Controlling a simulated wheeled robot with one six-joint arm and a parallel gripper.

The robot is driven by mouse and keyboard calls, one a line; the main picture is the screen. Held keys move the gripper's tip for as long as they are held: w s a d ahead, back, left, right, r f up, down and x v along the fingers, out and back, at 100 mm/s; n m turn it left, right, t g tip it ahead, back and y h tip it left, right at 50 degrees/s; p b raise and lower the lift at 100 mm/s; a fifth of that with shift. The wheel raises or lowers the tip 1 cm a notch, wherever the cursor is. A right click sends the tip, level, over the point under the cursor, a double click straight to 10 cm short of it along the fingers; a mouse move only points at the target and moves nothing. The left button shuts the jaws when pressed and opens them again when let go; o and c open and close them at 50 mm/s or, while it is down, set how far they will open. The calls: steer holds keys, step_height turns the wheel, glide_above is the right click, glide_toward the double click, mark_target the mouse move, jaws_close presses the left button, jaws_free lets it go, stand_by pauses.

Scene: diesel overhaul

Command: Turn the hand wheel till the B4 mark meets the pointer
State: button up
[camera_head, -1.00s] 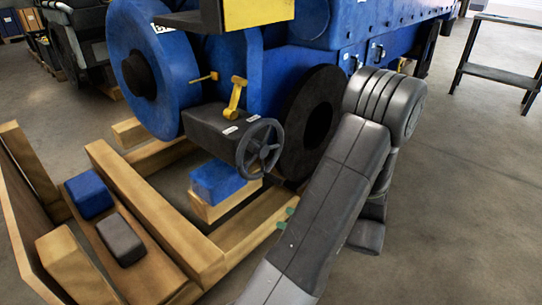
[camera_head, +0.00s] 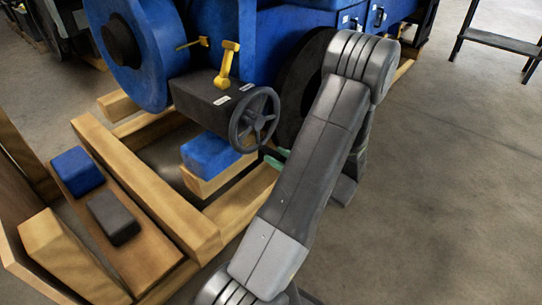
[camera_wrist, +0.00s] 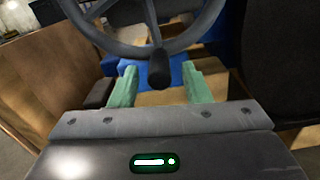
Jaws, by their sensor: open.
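The grey spoked hand wheel (camera_head: 254,120) stands at the front of a dark box (camera_head: 207,98) on the blue engine. In the wrist view the wheel's lower rim (camera_wrist: 150,45) spans the top of the picture, with a dark knob (camera_wrist: 159,68) pointing down from it. My gripper (camera_wrist: 155,84) is open, its green fingers apart on either side of the knob, with nothing held. In the head view its green fingertips (camera_head: 277,158) show just below and right of the wheel, partly behind my arm. I cannot make out the B4 mark or the pointer.
A yellow lever (camera_head: 228,64) rises from the box top beside the wheel. Below are timber beams (camera_head: 146,188) and a blue block (camera_head: 208,155) on wood. A blue box (camera_head: 77,171) and a dark box (camera_head: 113,216) lie at left.

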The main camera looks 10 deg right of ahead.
mark_target(271, 152)
steer(key=shift+x, duration=1.5)
jaws_close()
